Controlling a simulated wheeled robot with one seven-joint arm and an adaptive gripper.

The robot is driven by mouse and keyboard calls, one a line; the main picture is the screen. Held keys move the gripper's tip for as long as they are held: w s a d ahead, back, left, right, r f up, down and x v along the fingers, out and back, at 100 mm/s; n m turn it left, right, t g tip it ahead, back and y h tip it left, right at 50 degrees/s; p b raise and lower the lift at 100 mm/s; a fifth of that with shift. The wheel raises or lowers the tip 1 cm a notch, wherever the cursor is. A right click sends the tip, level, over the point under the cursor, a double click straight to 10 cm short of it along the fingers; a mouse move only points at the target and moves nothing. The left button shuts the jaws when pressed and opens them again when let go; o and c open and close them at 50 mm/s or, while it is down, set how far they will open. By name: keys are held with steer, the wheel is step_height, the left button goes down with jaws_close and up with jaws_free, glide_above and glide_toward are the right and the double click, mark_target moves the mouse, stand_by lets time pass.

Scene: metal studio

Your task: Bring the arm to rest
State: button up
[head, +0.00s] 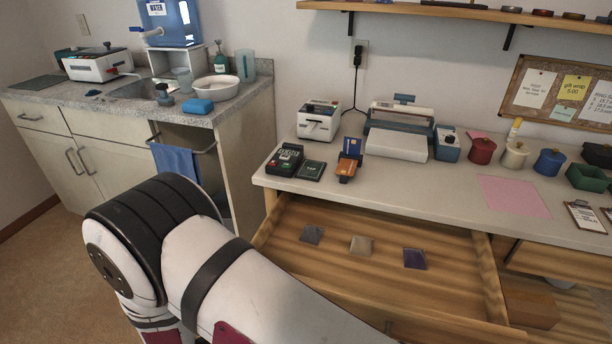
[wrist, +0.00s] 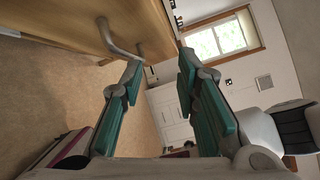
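My gripper (wrist: 160,72) shows in the wrist view with its two teal-padded fingers apart and nothing between them. A curved metal handle (wrist: 116,38) on a wooden front (wrist: 67,22) is close to the left fingertip; I cannot tell whether they touch. In the head view my white and black arm (head: 225,270) reaches across the lower middle, in front of the open drawer (head: 455,267). My gripper is out of that view.
The open drawer holds a grey packet (head: 311,235), a beige packet (head: 361,245) and a purple packet (head: 414,259). The counter (head: 440,182) above carries card terminals, a sealer and jars. A sink counter (head: 115,112) stands left. Bare floor (head: 50,265) lies at lower left.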

steer(key=d+r+m+g+y, duration=0.4)
steer(key=d+r+m, duration=0.1)
steer(key=r+m, duration=0.35)
steer(key=d+r+m+g+y, duration=0.35)
steer(key=d+r+m, duration=0.3)
steer(key=r, duration=0.35)
steer(key=s+d+r+m+t+y, duration=0.2)
steer(key=s+d+r+m+y, duration=0.25)
steer(key=m, duration=0.55)
steer(key=s+d+r+m+t+y, duration=0.25)
steer(key=s+r+m+y, duration=0.2)
steer(key=s+m, duration=0.4)
step_height(320, 180, up, 14)
steer(key=t+p, duration=0.2)
steer(key=p, duration=1.1)
steer(key=shift+w+m+t+y, duration=0.3)
steer(key=shift+m+t+y, duration=0.05)
steer(key=shift+m+t, duration=0.1)
